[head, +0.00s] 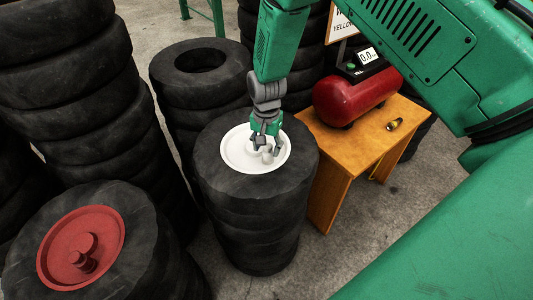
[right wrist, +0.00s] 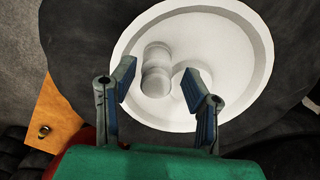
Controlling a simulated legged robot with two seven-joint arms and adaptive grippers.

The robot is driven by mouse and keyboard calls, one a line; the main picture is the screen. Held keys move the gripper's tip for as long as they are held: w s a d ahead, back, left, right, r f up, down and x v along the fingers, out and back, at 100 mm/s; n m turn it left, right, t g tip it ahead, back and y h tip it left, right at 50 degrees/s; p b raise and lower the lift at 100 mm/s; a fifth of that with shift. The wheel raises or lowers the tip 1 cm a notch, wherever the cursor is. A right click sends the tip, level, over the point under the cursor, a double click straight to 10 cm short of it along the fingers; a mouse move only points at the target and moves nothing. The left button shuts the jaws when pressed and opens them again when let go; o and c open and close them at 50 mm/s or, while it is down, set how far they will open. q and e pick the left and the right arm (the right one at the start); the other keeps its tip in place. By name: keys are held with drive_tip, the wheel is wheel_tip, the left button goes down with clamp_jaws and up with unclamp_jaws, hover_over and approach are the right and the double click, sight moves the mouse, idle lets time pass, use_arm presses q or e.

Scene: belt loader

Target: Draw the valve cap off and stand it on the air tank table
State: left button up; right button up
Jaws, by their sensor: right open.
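A white wheel disc (head: 240,163) lies on top of the middle tire stack. A short white rounded cylinder, which looks like the valve cap (head: 267,156), stands up from it. It also shows in the right wrist view (right wrist: 156,72), beside a low round hub. My right gripper (head: 264,143) points down over the disc. In the right wrist view its two fingers (right wrist: 160,90) are apart, with the cap between and beyond them; I cannot tell if they touch it. The wooden air tank table (head: 335,150) stands right of the stack. My left gripper is not in view.
A red air tank (head: 352,95) with a gauge reading 0.0 fills the back of the table. A small yellow and black fitting (head: 394,124) lies near its right side. The table's front is bare. A red wheel (head: 80,248) tops the front left tires; more tire stacks stand behind.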

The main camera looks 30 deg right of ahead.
drive_tip(key=shift+a+r, duration=0.1)
drive_tip(key=shift+a, duration=0.1)
drive_tip(key=shift+c, duration=0.4)
drive_tip(key=shift+d, duration=0.1)
drive_tip(key=c, duration=0.7)
drive_tip(key=shift+d, duration=0.4)
clamp_jaws()
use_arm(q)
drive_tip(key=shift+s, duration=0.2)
